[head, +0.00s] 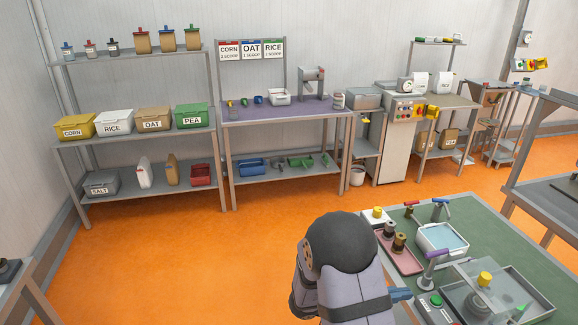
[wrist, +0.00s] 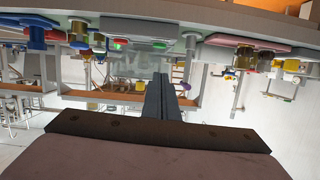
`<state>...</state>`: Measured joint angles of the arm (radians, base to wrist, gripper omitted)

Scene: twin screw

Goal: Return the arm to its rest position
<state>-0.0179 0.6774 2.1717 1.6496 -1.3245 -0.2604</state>
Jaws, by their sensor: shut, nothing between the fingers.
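My arm shows at the bottom middle of the head view, folded close, with a dark rounded joint on top. In the wrist view my gripper (wrist: 168,85) points away with its two dark fingers pressed together, and nothing shows between them. The fingers are clear of the bench items around them in that picture. The wrist picture looks upside down, with the bench (wrist: 150,28) along its top.
The green-topped bench (head: 520,262) at the right holds a tray of blue liquid (head: 442,238), a pink tray (head: 400,258) and a clear box (head: 510,290). Shelves with labelled bins (head: 112,122) and a purple worktable (head: 300,112) stand behind. The orange floor (head: 180,250) at left is clear.

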